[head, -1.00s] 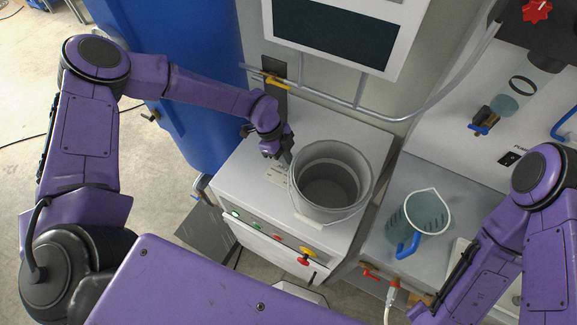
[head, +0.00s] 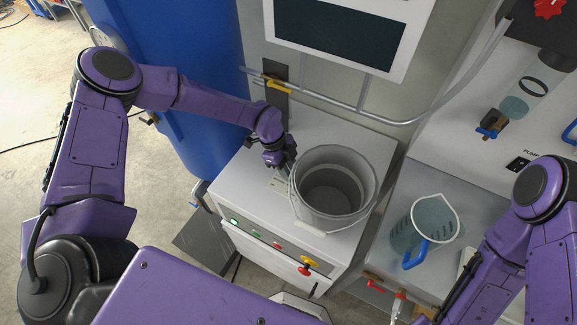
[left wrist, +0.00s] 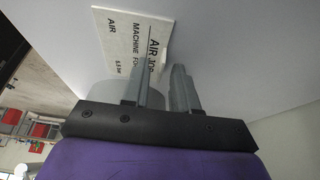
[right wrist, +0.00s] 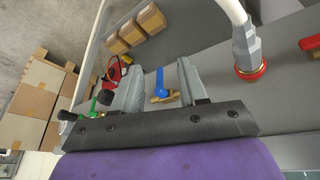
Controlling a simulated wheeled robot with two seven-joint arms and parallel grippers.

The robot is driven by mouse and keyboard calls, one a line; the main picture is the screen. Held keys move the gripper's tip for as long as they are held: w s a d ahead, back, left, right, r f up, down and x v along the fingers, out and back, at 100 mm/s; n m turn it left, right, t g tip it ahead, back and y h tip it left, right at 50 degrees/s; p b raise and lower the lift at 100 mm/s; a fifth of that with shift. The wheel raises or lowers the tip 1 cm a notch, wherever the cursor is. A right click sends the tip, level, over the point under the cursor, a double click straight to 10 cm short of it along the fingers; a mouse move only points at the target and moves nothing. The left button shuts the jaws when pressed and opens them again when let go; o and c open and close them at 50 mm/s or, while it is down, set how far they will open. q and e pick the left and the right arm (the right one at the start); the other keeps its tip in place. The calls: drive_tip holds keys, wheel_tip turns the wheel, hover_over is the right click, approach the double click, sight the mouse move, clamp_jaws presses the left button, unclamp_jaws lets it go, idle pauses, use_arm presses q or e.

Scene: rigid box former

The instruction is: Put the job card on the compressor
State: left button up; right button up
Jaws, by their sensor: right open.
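The job card (left wrist: 128,42) is pale with black print, "AIR" and "MACHINE FOR" legible in the left wrist view. My left gripper (head: 287,164) is low over the top at the card. In the left wrist view its fingers (left wrist: 168,75) are slightly apart, the left one hiding part of the card. My right gripper (right wrist: 158,80) is open and empty over the grey bench.
The grey bucket (head: 304,205) stands close to my left gripper. A blue drum (head: 185,60) is at the left, and a screen (head: 340,30) is above. A jug with a blue handle (head: 432,222) stands on the bench at right. Small boxes (right wrist: 130,32) show in the right wrist view.

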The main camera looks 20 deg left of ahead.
use_arm(q)
drive_tip(key=shift+w+a+r, duration=0.1)
drive_tip(key=shift+a+r, duration=0.05)
drive_tip(key=shift+r, duration=0.25)
drive_tip(key=b+v, duration=0.3)
drive_tip(key=v, duration=0.8)
